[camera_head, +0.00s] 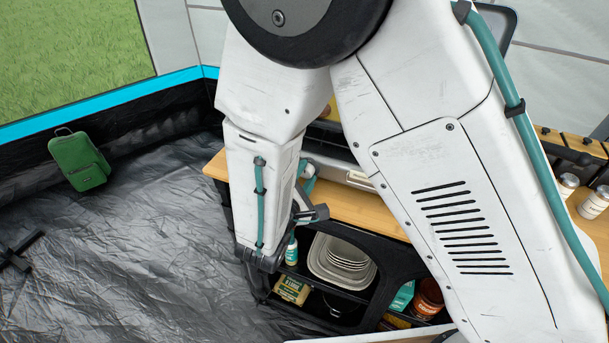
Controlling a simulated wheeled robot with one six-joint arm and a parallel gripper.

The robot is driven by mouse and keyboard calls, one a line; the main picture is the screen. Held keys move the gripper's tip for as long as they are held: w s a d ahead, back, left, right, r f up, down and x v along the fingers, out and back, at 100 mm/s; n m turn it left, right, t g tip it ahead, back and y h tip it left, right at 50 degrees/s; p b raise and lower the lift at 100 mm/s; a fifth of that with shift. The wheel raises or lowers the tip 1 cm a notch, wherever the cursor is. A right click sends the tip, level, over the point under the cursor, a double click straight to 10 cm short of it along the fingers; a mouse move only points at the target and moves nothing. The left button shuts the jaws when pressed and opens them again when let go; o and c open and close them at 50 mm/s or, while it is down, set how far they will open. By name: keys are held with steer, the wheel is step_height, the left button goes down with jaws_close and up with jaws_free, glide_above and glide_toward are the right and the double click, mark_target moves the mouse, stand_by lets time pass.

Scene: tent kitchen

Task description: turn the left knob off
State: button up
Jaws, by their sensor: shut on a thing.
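A silver-grey stove (359,178) stands on the wooden counter, mostly hidden behind my arm. Only a strip of its front shows between my two arm links. The left knob cannot be made out; my arm and gripper cover the left end of the stove front. My gripper (310,208) shows only in part, just right of my forearm and in front of the counter edge, by that left end. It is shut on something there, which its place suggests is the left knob. Its fingertips are not clear, nor is the way the knob is turned.
The wooden counter (374,216) has a black shelf unit below, with stacked plates (346,255), a yellow box (291,290) and a red-brown jar (427,299). Shakers (594,203) stand at the right.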

steer(key=o, duration=0.7)
steer(key=shift+s, duration=0.1)
steer(key=v, duration=0.7)
steer(key=shift+s+a, duration=0.15)
steer(key=shift+s, duration=0.15)
